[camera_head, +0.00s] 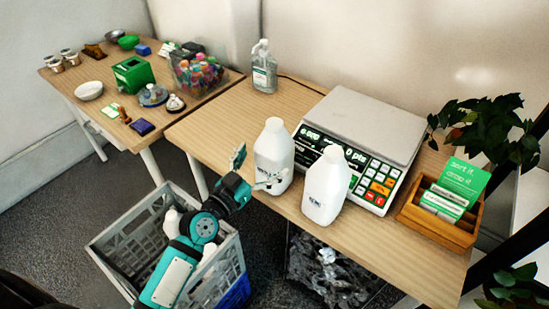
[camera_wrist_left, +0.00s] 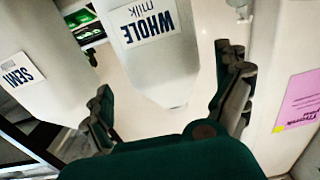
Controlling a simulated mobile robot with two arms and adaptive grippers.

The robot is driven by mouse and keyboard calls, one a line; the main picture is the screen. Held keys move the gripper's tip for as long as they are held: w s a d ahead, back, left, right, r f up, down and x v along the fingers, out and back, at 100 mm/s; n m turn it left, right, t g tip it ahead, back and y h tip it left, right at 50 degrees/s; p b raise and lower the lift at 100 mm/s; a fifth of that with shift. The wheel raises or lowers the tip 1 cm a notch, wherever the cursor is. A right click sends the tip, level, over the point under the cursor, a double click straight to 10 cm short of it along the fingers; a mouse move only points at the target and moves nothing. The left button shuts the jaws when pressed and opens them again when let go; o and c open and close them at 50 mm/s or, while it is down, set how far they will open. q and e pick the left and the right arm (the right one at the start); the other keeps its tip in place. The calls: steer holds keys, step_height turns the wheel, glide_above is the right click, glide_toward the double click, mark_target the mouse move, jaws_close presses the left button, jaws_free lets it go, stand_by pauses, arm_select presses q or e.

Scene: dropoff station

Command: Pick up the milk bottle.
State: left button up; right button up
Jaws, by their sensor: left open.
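Two white milk bottles stand upright on the front table. The left one (camera_head: 273,150) is labelled WHOLE milk in the left wrist view (camera_wrist_left: 165,70). The right one (camera_head: 328,182) seems to be the SEMI bottle, which shows at the left of the wrist view (camera_wrist_left: 35,65). My left gripper (camera_head: 254,171) is open at the table's front left edge. One finger is left of the whole milk bottle and the other is in front of its lower part. In the wrist view the bottle lies between and beyond the fingers (camera_wrist_left: 170,97). Contact cannot be told.
A scale (camera_head: 365,130) stands close behind the bottles. A wooden box with green cards (camera_head: 440,230) is at the right, and a clear pump bottle (camera_head: 264,70) at the back. A grey crate (camera_head: 120,240) stands on the floor below my left arm. The table's left part is clear.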

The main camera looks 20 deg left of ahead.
arm_select(q)
steer(key=shift+f+x, duration=0.15)
steer(key=shift+x, duration=1.4)
steer(key=shift+f+x, duration=0.1)
steer(key=shift+x, duration=1.45)
steer(key=shift+a, duration=0.2)
steer(key=shift+c, duration=0.3)
steer(key=c, duration=0.8)
